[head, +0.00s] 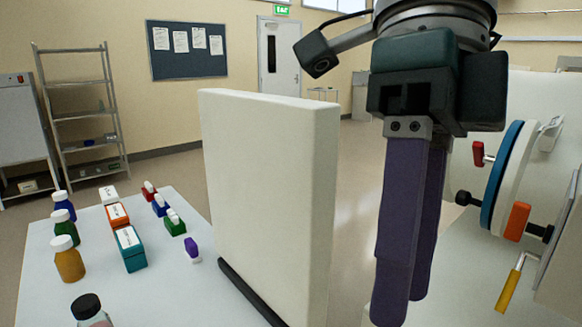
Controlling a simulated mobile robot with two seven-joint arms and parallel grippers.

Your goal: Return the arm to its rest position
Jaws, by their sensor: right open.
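My right gripper (402,310) hangs from the top right of the head view, close to the camera, with its two long purple fingers pointing down. The fingers overlap in this view, one partly behind the other. It is open, and I see nothing held between the fingers. It is in front of the open floor, between the upright white panel and the glovebox. My left gripper is not in view.
At right, the glovebox has a blue-rimmed round door (502,178), an orange knob (517,221) and a yellow handle (509,288).

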